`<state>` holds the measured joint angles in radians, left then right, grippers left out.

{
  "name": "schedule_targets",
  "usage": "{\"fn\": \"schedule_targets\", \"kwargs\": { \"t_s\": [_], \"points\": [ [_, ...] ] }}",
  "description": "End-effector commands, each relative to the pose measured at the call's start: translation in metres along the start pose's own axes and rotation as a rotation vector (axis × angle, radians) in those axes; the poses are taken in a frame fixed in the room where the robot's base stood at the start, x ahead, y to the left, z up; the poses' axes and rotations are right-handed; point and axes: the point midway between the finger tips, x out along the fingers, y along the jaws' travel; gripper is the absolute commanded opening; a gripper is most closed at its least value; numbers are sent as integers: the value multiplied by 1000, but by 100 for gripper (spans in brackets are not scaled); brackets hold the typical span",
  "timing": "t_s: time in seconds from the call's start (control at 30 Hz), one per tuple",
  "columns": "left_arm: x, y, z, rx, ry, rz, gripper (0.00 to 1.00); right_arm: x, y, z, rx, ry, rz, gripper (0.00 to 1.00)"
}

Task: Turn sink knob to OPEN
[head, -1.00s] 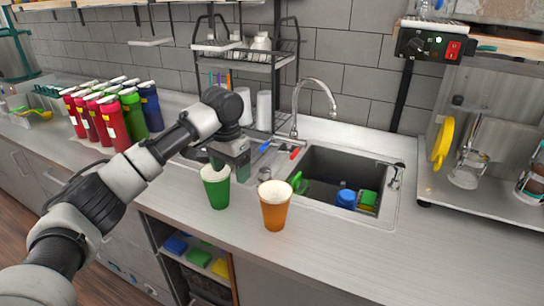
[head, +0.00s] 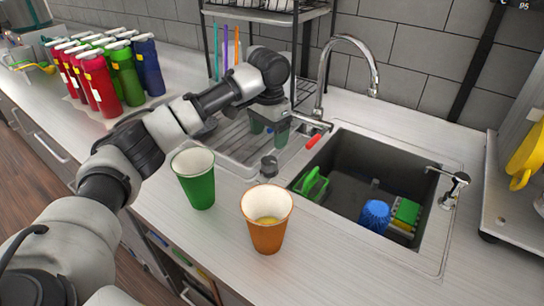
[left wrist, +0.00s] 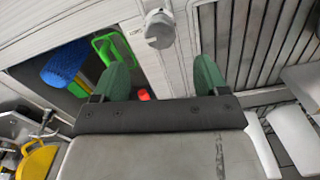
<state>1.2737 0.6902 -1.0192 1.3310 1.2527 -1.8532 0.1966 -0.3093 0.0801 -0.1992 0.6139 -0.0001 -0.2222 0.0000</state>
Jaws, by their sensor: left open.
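The sink knob (head: 268,168) is a small grey round knob on the counter rim at the sink's near left corner. It also shows in the left wrist view as a silver knob (left wrist: 160,28), with a small printed label beside it that I cannot read surely. My left gripper (head: 268,136) is over the drainboard, behind and above the knob. In the left wrist view its green fingers (left wrist: 162,78) are apart and empty, with the knob beyond the fingertips, between their lines and not touched. My right gripper is not in view.
The grey sink (head: 345,190) holds a blue brush (head: 375,214), a green-handled thing (head: 311,184) and a sponge (head: 406,213). A green cup (head: 198,182) and an orange cup (head: 267,222) stand close before the knob. The faucet (head: 345,42) rises behind.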

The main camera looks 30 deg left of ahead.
Motion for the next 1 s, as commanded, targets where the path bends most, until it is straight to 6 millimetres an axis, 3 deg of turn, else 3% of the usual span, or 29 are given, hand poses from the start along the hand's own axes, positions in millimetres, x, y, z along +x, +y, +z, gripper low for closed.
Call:
{"fn": "schedule_targets", "kwargs": {
  "t_s": [0.2,0.4,0.83,1.0],
  "points": [
    [43,0,1,-1,-5,0,74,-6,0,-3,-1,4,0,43],
    [71,0,0,1,-2,0,74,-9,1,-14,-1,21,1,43],
    [82,0,0,0,0,0,74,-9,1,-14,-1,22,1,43],
    [82,0,0,0,0,0,48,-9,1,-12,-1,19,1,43]
  ]
}}
